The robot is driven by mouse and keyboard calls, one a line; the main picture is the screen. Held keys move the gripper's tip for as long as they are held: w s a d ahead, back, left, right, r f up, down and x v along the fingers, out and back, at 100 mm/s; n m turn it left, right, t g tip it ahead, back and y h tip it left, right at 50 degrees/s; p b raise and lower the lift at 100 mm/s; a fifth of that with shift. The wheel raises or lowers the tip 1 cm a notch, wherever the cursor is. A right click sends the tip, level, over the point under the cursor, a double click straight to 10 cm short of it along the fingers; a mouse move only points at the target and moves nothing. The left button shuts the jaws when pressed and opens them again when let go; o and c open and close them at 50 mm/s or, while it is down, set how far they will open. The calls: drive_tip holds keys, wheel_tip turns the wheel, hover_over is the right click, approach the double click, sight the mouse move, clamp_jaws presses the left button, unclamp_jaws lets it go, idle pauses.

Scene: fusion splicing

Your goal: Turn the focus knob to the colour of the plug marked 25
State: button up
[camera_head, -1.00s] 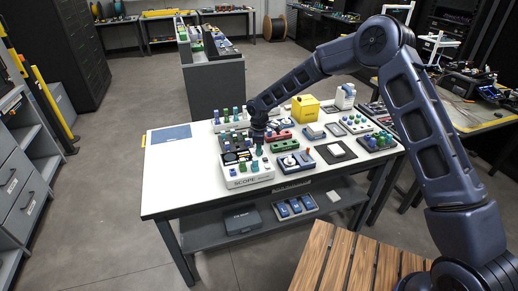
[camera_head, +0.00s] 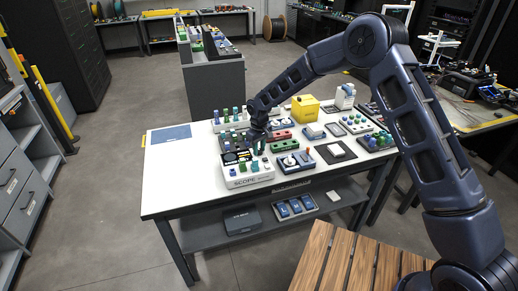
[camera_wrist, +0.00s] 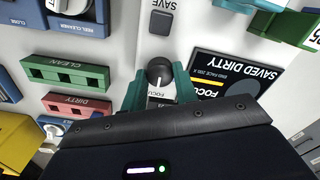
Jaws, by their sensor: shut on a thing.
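The white scope box (camera_head: 240,182), lettered SCOPE, stands at the front of the white table. Its dark round focus knob (camera_wrist: 159,69) shows in the wrist view, with a pale pointer line towards the bottom of the picture. My gripper (camera_wrist: 160,84) has its teal fingers on either side of the knob and is shut on it. In the head view my gripper (camera_head: 259,147) is over the scope box, and the knob is hidden. A green block (camera_wrist: 292,28) at the wrist view's right edge has a white number tag, cut off.
A black screen reading SAVED DIRTY (camera_wrist: 245,75) lies beside the knob, and a dark SAVE button (camera_wrist: 161,22) beyond it. A green CLEAN block (camera_wrist: 65,73) and a red DIRTY block (camera_wrist: 77,106) are at left. The yellow box (camera_head: 305,108) stands farther back.

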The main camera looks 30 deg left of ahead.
sight(259, 150)
drive_tip(key=shift+m, duration=0.3)
drive_tip(key=o, duration=1)
wheel_tip(259, 150, up, 11)
drive_tip(key=shift+f, duration=0.1)
idle(0.5)
